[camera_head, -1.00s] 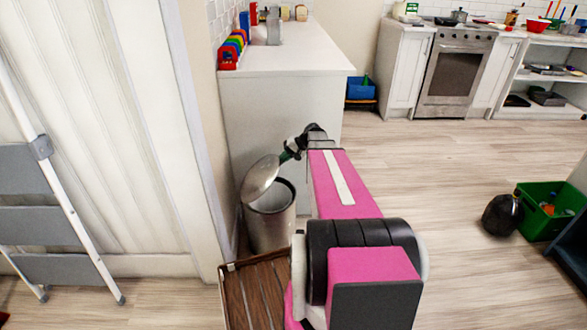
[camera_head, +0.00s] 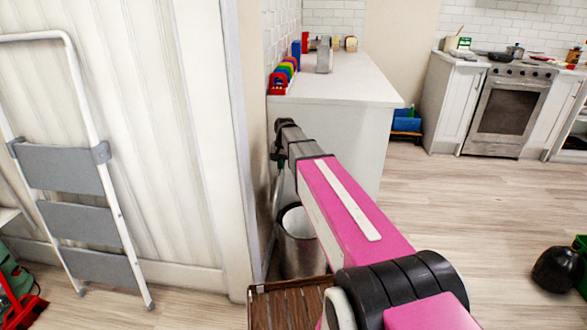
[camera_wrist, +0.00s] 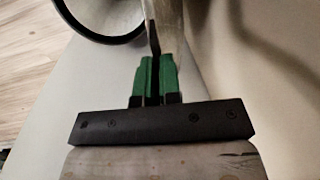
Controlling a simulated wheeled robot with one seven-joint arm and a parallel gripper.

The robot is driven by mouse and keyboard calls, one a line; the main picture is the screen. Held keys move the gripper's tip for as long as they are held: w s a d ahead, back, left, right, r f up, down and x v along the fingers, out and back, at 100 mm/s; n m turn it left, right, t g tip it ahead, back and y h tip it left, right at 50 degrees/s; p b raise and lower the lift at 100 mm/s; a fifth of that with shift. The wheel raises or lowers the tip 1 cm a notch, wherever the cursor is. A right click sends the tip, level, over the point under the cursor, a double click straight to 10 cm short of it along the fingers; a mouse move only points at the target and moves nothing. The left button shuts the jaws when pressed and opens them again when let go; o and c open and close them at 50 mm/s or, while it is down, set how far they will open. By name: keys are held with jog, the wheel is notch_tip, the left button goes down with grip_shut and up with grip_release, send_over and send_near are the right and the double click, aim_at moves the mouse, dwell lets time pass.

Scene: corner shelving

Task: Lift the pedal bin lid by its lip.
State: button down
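The pedal bin (camera_head: 300,250) is a metallic cylinder standing between the wall and the white counter unit. Its top is open, and its dark rim (camera_wrist: 95,38) shows at the upper left of the wrist view. The lid (camera_head: 274,200) is raised and seen nearly edge-on beside the wall, partly hidden by my arm. In the wrist view, the metallic lid (camera_wrist: 170,18) stands just beyond my green fingertips. My gripper (camera_wrist: 156,72) has its fingers close together, with the dark lip (camera_wrist: 153,36) running between them.
The wall and door frame (camera_head: 205,140) are close on the left of my gripper. A slatted wooden crate (camera_head: 290,305) stands in front of the bin. A stepladder (camera_head: 75,205) leans at the left. Open floor (camera_head: 480,200) lies to the right.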

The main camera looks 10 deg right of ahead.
jog(key=shift+w+a, duration=0.3)
jog(key=shift+a, duration=0.6)
jog(key=shift+w+a, duration=0.25)
jog(key=shift+a, duration=0.6)
jog(key=c, duration=1.3)
grip_release()
notch_tip(320, 180, up, 11)
jog(key=d, duration=0.1)
jog(key=shift+s+d+f, duration=0.15)
jog(key=shift+s, duration=0.05)
jog(key=shift+f, duration=0.1)
jog(key=s+d+f+n, duration=0.1)
jog(key=s+d+f, duration=0.2)
jog(key=s+f, duration=0.4)
jog(key=s+d+f+n, duration=0.1)
jog(key=s+d+f, duration=0.2)
jog(key=s+f, duration=0.4)
jog(key=s+d+f+n+h, duration=0.1)
jog(key=s+d+f, duration=0.2)
jog(key=s+f, duration=0.4)
jog(key=s, duration=0.5)
jog(key=shift+s, duration=0.35)
